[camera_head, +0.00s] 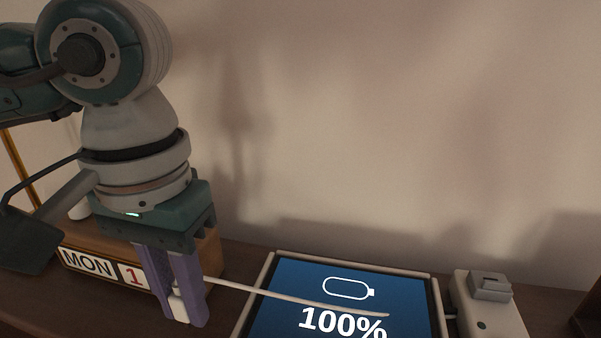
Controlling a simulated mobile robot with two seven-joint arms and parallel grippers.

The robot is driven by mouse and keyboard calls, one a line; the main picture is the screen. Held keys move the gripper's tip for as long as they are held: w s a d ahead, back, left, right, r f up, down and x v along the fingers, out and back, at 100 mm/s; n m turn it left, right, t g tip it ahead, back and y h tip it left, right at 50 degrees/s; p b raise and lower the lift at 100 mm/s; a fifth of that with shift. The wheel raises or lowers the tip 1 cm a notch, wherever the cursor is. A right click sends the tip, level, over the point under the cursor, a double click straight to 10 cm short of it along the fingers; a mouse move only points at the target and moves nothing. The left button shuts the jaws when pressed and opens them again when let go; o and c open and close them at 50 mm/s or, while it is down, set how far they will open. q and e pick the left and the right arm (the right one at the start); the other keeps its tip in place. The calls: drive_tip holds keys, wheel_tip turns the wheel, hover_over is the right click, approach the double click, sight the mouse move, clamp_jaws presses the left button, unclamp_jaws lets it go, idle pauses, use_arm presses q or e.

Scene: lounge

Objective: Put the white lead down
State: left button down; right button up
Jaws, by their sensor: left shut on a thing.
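The white lead (300,299) is a thin pale cable that runs right from my left gripper, passing in front of the tablet's screen, where its free end shows. My left gripper (183,315) points down at the left, its purple fingers shut on the white lead. The fingers are low, near the brown surface; I cannot tell whether they touch it. The tablet (270,323) has a pale frame and a blue screen with a battery sign and "100%". My right gripper is not in view.
A wooden block calendar (88,262) reading "MON 1" stands behind and left of my left gripper. A pale box (493,311) with a grey top piece stands right of the tablet. A dark object (588,318) is at the right edge. A plain wall rises behind.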

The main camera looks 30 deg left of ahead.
use_arm(q)
wheel_tip(320, 180, down, 3)
drive_tip(key=shift+f+b, duration=0.15)
drive_tip(key=shift+b, duration=0.65)
drive_tip(key=shift+f, duration=0.15)
drive_tip(key=c, duration=0.8)
unclamp_jaws()
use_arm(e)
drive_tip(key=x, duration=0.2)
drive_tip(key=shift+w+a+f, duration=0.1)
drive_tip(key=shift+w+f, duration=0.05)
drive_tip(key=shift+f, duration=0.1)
